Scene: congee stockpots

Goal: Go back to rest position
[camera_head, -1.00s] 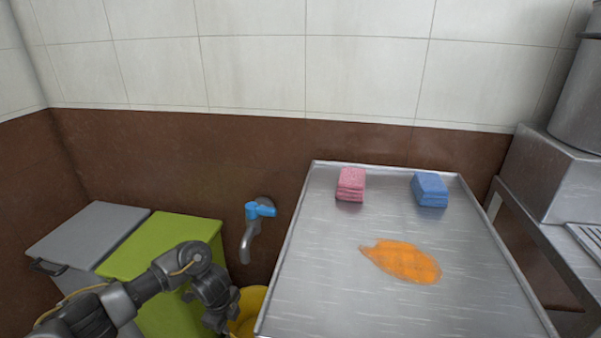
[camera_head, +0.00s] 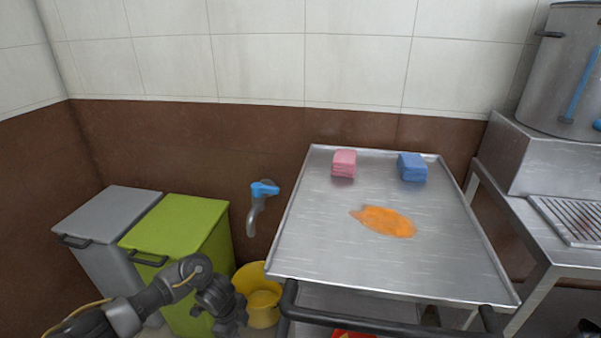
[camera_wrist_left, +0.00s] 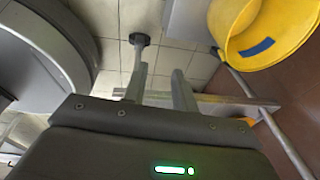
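My left gripper (camera_head: 224,312) is low in the head view, in front of the green bin and beside the yellow bucket (camera_head: 258,296). In the left wrist view its two grey fingers (camera_wrist_left: 160,88) stand apart with nothing between them, so it is open and empty. The bucket also shows at the top right of that view (camera_wrist_left: 285,25). My right gripper is not clearly seen in any view; a small dark shape at the bottom right corner of the head view is too cut off to identify.
A steel cart (camera_head: 310,250) carries a pink sponge stack (camera_head: 344,164), a blue sponge stack (camera_head: 412,168) and an orange spill (camera_head: 386,221). A green bin (camera_head: 185,222) and grey bin (camera_head: 105,215) stand left. A blue-handled tap (camera_head: 262,190) is on the wall. A stockpot (camera_head: 560,75) stands right.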

